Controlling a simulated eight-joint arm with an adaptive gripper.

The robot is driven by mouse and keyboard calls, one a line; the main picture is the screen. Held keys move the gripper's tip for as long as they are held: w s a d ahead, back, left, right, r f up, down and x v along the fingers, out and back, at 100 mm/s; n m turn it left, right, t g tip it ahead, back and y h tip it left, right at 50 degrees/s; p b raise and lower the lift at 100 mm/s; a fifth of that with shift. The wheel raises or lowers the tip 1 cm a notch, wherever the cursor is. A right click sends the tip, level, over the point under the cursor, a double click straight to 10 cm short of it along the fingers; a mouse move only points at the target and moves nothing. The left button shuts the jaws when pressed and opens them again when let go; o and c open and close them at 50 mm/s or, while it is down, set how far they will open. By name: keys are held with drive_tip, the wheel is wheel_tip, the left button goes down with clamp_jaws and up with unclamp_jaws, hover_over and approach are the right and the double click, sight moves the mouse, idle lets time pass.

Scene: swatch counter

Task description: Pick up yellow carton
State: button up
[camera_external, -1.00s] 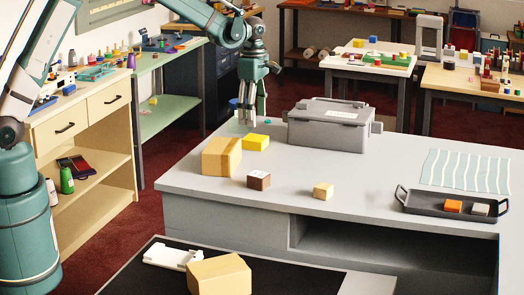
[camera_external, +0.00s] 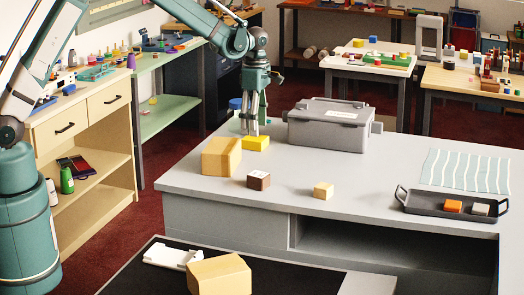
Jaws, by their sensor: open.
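The yellow carton (camera_external: 256,143) is a small flat block on the grey counter, just behind and right of a larger wooden block. My gripper (camera_external: 249,130) points down with its fingers open, low over the back edge of the carton. The fingertips are close to the carton; I cannot tell whether they touch it. The gripper holds nothing.
The wooden block (camera_external: 221,157) stands close to the carton's left. A grey case (camera_external: 328,126) stands to the right. A brown cube (camera_external: 258,181) and a tan cube (camera_external: 323,190) sit nearer. A dark tray (camera_external: 430,207) is at right. The counter's middle (camera_external: 370,180) is clear.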

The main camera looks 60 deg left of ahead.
sight(255, 138)
drive_tip(key=shift+f, duration=0.1)
drive_tip(key=shift+s+f, duration=0.15)
drive_tip(key=shift+f, duration=2.4)
drive_tip(key=c, duration=1)
